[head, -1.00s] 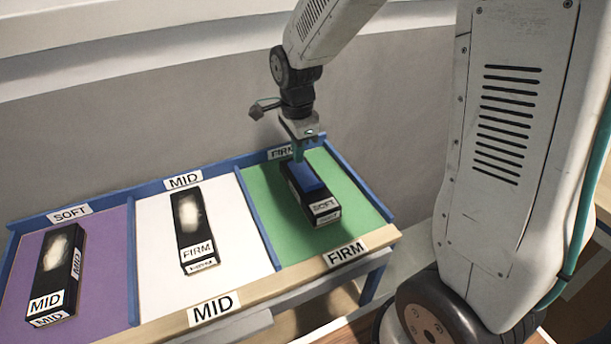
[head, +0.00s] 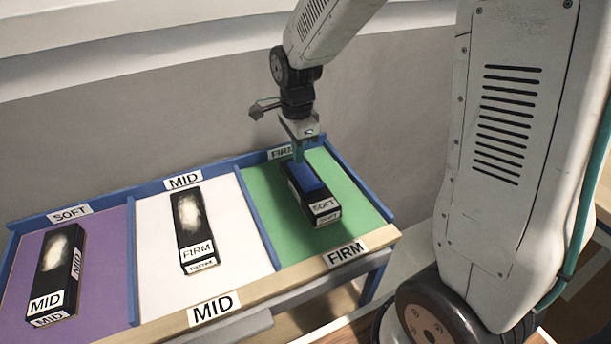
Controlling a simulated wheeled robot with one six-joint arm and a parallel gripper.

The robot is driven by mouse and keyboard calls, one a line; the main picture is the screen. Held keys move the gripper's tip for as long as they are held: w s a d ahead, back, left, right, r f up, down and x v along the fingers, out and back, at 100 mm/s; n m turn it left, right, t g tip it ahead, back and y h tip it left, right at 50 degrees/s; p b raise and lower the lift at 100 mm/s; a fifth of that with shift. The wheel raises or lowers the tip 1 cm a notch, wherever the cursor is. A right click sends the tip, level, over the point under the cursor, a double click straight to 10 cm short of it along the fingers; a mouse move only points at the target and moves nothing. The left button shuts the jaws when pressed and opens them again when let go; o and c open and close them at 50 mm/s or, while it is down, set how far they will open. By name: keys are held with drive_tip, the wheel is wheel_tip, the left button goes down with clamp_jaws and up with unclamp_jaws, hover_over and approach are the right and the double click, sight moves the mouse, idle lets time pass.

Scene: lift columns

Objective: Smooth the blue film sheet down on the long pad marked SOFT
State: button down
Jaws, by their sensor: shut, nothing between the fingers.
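The long black pad marked SOFT (head: 322,207) lies in the green compartment, the one labelled FIRM. The blue film sheet (head: 307,178) lies on the upper part of this pad, behind its SOFT label. My gripper (head: 298,156) is shut and points down at the far end of the blue sheet. Its fingertips are at or just above the sheet; I cannot tell whether they touch. The far edge of the sheet is partly hidden by the fingers.
A pad marked FIRM (head: 194,228) lies in the white middle compartment, and a pad marked MID (head: 60,270) in the purple left one; both show a pale patch. Blue dividers (head: 256,228) separate the compartments. A grey wall (head: 130,130) stands close behind.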

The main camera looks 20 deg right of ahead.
sight(298, 166)
idle(0.4)
drive_tip(key=shift+f, duration=0.8)
idle(0.7)
wheel_tip(298, 166, up, 8)
drive_tip(key=shift+r, duration=0.25)
idle(0.7)
idle(0.9)
